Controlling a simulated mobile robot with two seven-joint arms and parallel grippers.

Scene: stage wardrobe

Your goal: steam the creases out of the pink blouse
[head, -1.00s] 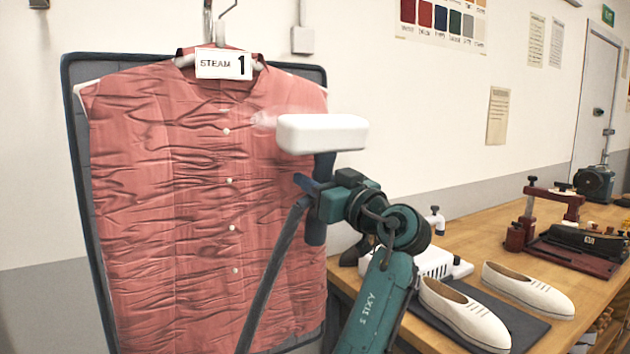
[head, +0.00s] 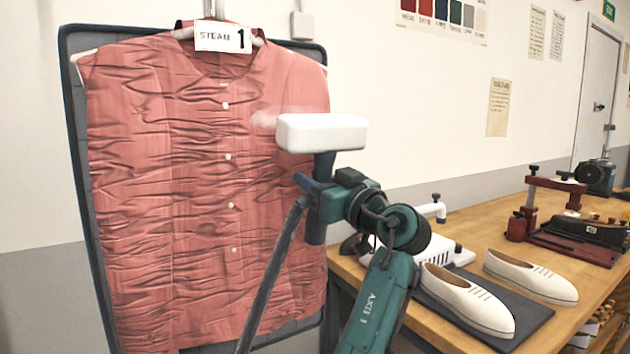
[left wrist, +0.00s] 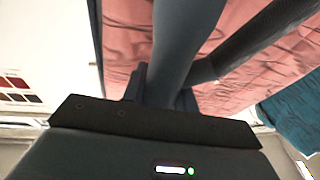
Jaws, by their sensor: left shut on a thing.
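The pink blouse (head: 180,190) hangs on a hanger, with a tag reading "STEAM 1" (head: 222,38). Wrinkles cover most of its front; the upper right shoulder and chest look smoother. My left gripper (head: 316,200) is shut on the dark handle of a steamer, whose white head (head: 322,132) is upright before the blouse's right side. A faint puff shows left of the head. I cannot tell whether the head touches the cloth. In the left wrist view the steamer handle (left wrist: 182,50) rises before the blouse (left wrist: 245,60). My right gripper is not in view.
A dark-edged board (head: 78,150) stands behind the blouse. A dark hose (head: 272,280) runs down from the steamer across the blouse. At right, a wooden bench (head: 470,225) holds white shoes (head: 467,300) on a dark mat, a white device and a red-framed machine (head: 560,215).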

